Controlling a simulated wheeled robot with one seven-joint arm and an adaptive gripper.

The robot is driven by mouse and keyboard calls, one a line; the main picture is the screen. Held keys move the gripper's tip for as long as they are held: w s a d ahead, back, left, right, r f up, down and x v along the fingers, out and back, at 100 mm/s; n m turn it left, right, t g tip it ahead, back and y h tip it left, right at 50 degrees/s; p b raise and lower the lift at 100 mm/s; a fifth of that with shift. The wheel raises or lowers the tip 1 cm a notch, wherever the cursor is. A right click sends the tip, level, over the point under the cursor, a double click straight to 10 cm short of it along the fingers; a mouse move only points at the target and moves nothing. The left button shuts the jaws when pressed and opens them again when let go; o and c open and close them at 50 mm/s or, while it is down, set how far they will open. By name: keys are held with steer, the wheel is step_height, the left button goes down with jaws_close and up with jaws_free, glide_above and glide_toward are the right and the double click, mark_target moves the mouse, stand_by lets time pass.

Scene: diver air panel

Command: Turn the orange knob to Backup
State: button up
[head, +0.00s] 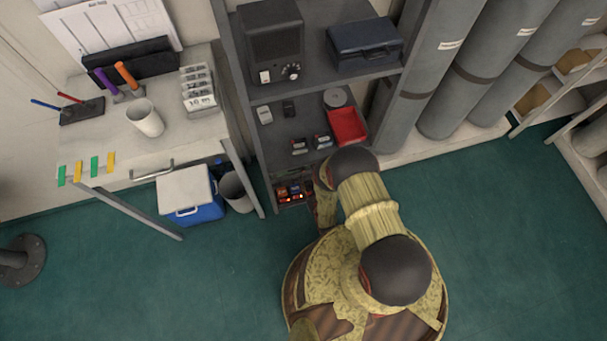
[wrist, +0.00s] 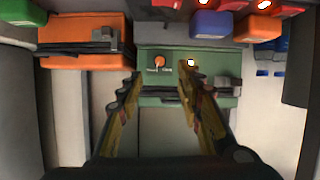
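The orange knob (wrist: 160,62) is small and round, on the face of a green box (wrist: 155,97) in the wrist view. Small labels sit below it, too small to read, and its pointer direction is unclear. A lit lamp (wrist: 191,62) is to its right. My gripper (wrist: 160,76) is open and empty. Its two fingers stand apart in front of the green box, one to the left of the knob and one to the right. I cannot tell whether they touch the box. In the head view my arm hides the knob and the gripper.
An orange box (wrist: 85,60) with a dark latch is left of the green box. A blue box (wrist: 210,25) and a smaller orange one (wrist: 257,27) are at upper right. In the head view, a red tray (head: 347,127) is on the shelf above and a cooler (head: 190,190) stands left.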

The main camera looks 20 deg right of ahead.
mark_target(304, 171)
steer(key=b+x, duration=0.2)
steer(key=x, duration=0.5)
steer(key=shift+w+b, duration=0.1)
steer(key=shift+b, duration=0.25)
steer(key=shift+c, duration=0.4)
steer(key=c, duration=0.8)
jaws_close()
